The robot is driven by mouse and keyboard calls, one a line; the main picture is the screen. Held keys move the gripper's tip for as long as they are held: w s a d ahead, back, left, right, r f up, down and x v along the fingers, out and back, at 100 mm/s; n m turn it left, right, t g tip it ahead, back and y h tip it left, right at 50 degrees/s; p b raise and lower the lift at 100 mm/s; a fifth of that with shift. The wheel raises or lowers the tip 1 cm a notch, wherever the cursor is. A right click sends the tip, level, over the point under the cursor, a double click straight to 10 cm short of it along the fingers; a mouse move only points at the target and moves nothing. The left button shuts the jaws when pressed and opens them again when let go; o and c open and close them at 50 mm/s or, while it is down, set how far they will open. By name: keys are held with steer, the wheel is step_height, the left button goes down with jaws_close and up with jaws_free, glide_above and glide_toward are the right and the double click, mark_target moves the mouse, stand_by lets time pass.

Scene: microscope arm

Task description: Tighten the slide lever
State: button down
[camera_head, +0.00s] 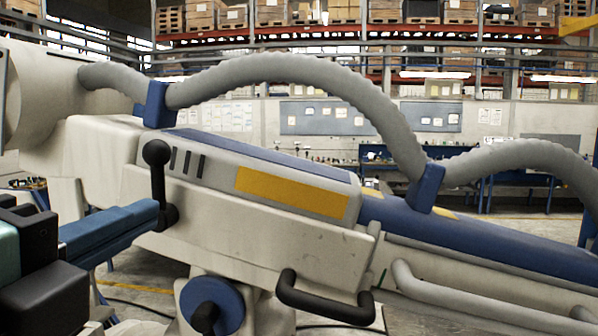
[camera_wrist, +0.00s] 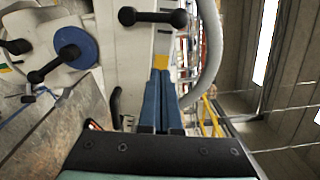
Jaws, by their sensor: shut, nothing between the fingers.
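A black ball-ended lever (camera_head: 157,180), which I take to be the slide lever, stands nearly upright on the side of the pale microscope arm (camera_head: 270,222). Its knob is at the top and its pivot at the bottom. In the wrist view the lever (camera_wrist: 152,17) lies across the top. My gripper (camera_head: 153,211) has long blue fingers, shut and empty. Their tips are close to the lever's lower end in the head view. In the wrist view the gripper (camera_wrist: 160,73) points toward the lever, with its tips below it in the picture.
A blue disc (camera_head: 228,302) with a second black knob handle (camera_head: 204,317) sits below the arm. A black grab handle (camera_head: 318,303) juts out to its right. A grey corrugated hose (camera_head: 290,68) loops above. Workbenches and shelves are far behind.

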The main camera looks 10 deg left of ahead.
mark_target(152, 180)
steer(key=w+a+p, duration=0.1)
steer(key=w+p, duration=0.1)
steer(key=w, duration=0.1)
steer(key=w+a+p, duration=0.2)
steer(key=w, duration=0.1)
steer(key=w+a+r+p, duration=0.1)
steer(key=w+p, duration=0.1)
steer(key=w, duration=0.1)
steer(key=shift+a, duration=0.25)
steer(key=shift+f, duration=0.1)
steer(key=shift+a+r+n+b, duration=0.25)
steer(key=shift+a+n+b, duration=0.15)
steer(key=shift+n, duration=0.5)
